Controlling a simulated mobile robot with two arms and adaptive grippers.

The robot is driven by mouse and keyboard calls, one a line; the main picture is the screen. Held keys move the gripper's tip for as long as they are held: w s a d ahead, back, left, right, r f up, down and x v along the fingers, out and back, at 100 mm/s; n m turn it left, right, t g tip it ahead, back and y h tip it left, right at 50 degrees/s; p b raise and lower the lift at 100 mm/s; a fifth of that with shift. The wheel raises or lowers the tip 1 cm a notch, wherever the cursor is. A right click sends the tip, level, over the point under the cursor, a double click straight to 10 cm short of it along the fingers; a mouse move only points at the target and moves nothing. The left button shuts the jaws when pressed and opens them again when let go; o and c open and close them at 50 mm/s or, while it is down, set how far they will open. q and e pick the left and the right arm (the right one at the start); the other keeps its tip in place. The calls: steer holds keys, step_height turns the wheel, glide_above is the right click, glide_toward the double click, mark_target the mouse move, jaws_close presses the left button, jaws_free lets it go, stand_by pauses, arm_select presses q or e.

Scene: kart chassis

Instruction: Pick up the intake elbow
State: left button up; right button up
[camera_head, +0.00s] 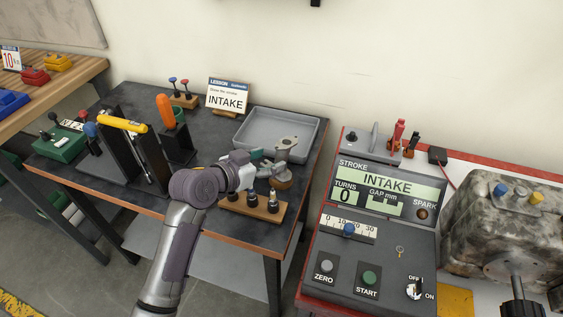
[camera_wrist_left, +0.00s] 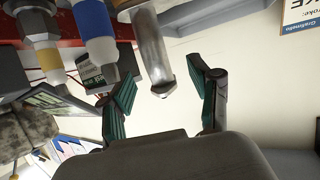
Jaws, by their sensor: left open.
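In the left wrist view the open fingers (camera_wrist_left: 158,75) are on either side of a grey metal cylinder with a faceted end (camera_wrist_left: 150,50). I cannot tell from that view whether this cylinder belongs to the elbow. The elbow's lower part is partly hidden. My right gripper is out of view.
A grey tray (camera_head: 245,128) is behind the elbow. An INTAKE sign (camera_head: 227,97) stands at the back. A console (camera_head: 340,250) is to the right.

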mark_target(278, 158)
arm_select(q)
steer(key=x, duration=0.5)
steer(key=shift+d+f+p, duration=0.2)
steer(key=shift+d+p, duration=0.1)
steer(key=shift+p, duration=0.05)
steer(key=shift+r, duration=0.1)
jaws_close()
